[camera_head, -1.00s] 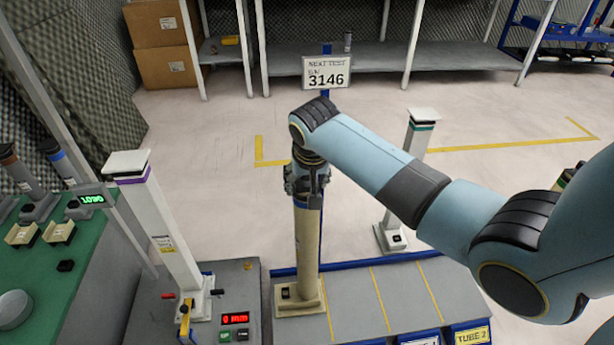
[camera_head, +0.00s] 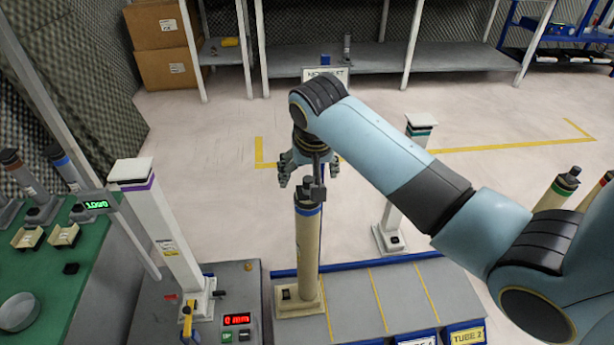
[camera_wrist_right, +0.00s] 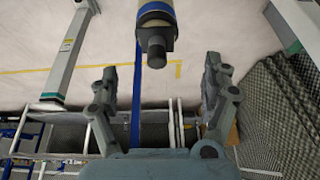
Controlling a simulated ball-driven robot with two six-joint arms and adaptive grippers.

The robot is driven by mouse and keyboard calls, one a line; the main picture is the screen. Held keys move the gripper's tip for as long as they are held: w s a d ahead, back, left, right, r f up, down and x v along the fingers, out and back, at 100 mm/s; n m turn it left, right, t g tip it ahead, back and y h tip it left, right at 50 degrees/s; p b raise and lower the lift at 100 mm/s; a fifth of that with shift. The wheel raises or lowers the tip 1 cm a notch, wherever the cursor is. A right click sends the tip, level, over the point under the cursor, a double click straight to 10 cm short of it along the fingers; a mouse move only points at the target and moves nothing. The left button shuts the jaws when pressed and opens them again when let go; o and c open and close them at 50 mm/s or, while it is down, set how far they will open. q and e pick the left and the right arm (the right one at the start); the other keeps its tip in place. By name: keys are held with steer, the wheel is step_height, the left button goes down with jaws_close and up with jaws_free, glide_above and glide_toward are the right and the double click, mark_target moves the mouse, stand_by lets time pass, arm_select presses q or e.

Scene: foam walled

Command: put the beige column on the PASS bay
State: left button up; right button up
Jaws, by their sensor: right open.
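The beige column (camera_head: 308,252) stands upright on its square foot in the left bay of the grey bay platform (camera_head: 350,300). It has a blue band and a dark cap at its top. My right gripper (camera_head: 308,172) is open and empty at the height of the cap, with its fingers apart. In the right wrist view the column's dark-capped top (camera_wrist_right: 156,42) lies ahead of the spread fingers (camera_wrist_right: 160,78), clear of both. I cannot read a PASS label on the platform. My left gripper is out of view.
A white post with a purple band (camera_head: 165,235) stands on the grey test station (camera_head: 240,285) at left. A white post with a teal band (camera_head: 397,225) stands behind the platform. Other beige columns (camera_head: 563,187) are at the right edge. The bays right of the column look empty.

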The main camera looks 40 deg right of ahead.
steer(key=s+f+n+g, duration=0.1)
steer(key=s+f+n, duration=0.1)
steer(key=s+f, duration=0.65)
steer(key=s+f+n+g, duration=0.1)
steer(key=s+f, duration=0.5)
steer(key=f, duration=0.5)
steer(key=s+f+n, duration=0.1)
steer(key=s+f, duration=0.3)
steer(key=s, duration=0.6)
steer(key=s+a+f+n+y, duration=0.1)
steer(key=s+f, duration=0.4)
steer(key=s, duration=0.6)
steer(key=s+a+f+n+g, duration=0.1)
steer(key=s+f, duration=0.4)
steer(key=s, duration=0.5)
steer(key=shift+s+n+p, duration=0.3)
steer(key=shift+n+p, duration=0.05)
steer(key=shift+n, duration=0.05)
steer(key=shift+a+f, duration=0.1)
